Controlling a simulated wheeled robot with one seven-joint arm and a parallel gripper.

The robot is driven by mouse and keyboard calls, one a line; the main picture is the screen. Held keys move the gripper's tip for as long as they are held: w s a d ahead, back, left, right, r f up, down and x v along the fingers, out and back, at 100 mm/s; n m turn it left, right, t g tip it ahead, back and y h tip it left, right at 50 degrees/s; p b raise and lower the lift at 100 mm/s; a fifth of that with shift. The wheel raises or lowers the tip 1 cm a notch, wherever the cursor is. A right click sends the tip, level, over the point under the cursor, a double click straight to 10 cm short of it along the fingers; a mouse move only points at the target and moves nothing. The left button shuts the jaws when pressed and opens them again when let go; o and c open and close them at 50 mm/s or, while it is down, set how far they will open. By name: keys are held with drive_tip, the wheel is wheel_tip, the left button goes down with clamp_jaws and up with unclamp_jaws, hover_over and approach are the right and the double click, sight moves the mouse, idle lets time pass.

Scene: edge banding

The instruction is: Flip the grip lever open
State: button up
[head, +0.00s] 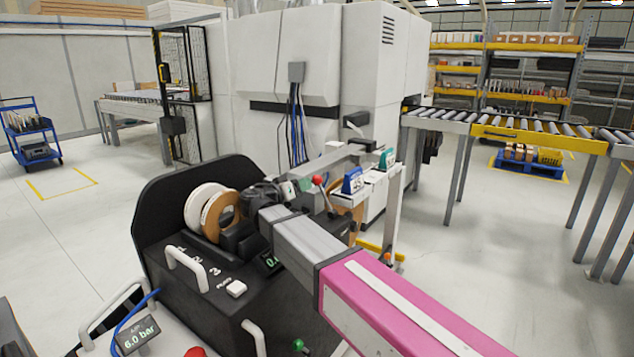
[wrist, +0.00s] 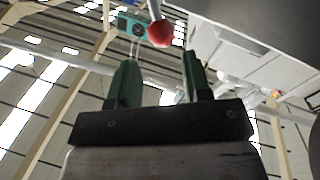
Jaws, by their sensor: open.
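A red ball knob (head: 317,180), which looks like the end of the grip lever, stands at the back of the black machine, near the end of my arm. In the wrist view the red knob (wrist: 160,34) sits on a thin pale rod rising to the top edge. My gripper (wrist: 160,62) has two green fingers spread apart, with nothing between them. The knob appears just past the fingertips, roughly centred in the gap; whether it touches a finger cannot be told. In the head view the fingers are small and partly hidden, and the lever's base is hidden.
The black machine (head: 205,300) carries white and brown tape rolls (head: 222,217) and white handles. Blue (head: 352,181) and green (head: 387,158) blocks stand on a rail right of the knob. A teal box (wrist: 131,25) shows beside the knob. Open floor lies right.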

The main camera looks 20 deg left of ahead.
sight(314, 181)
drive_tip(key=x, duration=0.7)
drive_tip(key=shift+w+d+f, duration=0.1)
drive_tip(key=shift+w+f, duration=0.1)
drive_tip(key=shift+w, duration=0.05)
clamp_jaws()
